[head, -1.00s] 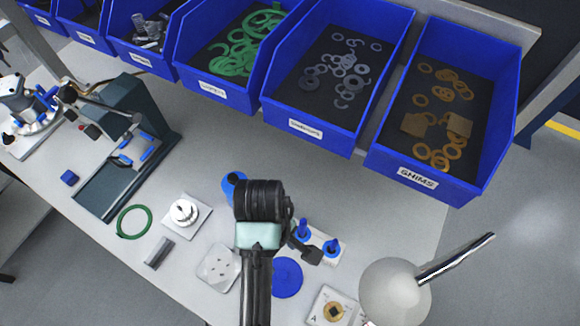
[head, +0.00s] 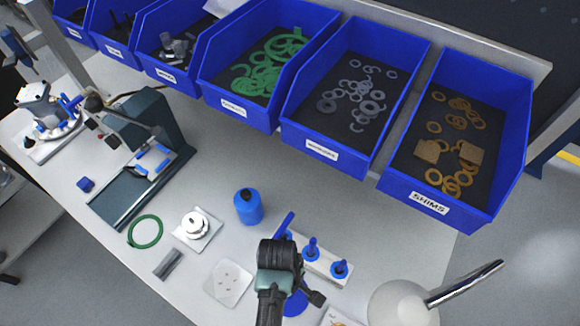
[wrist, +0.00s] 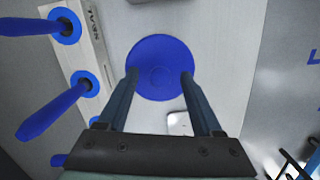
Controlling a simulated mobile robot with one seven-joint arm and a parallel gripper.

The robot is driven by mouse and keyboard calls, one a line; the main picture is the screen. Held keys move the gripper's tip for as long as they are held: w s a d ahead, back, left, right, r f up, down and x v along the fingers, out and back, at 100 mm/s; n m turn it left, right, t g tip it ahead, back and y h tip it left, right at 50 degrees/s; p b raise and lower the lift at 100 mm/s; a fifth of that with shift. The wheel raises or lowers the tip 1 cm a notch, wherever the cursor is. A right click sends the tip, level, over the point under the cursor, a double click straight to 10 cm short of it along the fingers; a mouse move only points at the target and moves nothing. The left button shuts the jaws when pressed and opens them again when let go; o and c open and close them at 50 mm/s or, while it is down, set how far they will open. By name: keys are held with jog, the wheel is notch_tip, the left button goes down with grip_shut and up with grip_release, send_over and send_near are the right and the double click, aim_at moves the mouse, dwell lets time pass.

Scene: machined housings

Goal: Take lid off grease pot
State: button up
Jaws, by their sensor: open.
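A round blue disc, looking like the grease pot's lid (wrist: 160,54), shows from above in the wrist view. In the head view its edge (head: 296,304) shows beside my arm, which hides the rest. I cannot tell how high it stands or whether a pot body is under it. My gripper (wrist: 160,75) is open and empty, with its fingertips over the left and right parts of the disc in the wrist view. I cannot tell whether they touch it.
A holder with blue-handled tools (head: 325,262) stands close by the gripper. A blue bottle (head: 248,207) stands farther back. A lamp head (head: 403,303) is at the right. Blue bins, including shims (head: 428,207), line the back. A clear plate (head: 229,282) lies left.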

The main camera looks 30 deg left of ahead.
grip_shut()
dwell(0.3)
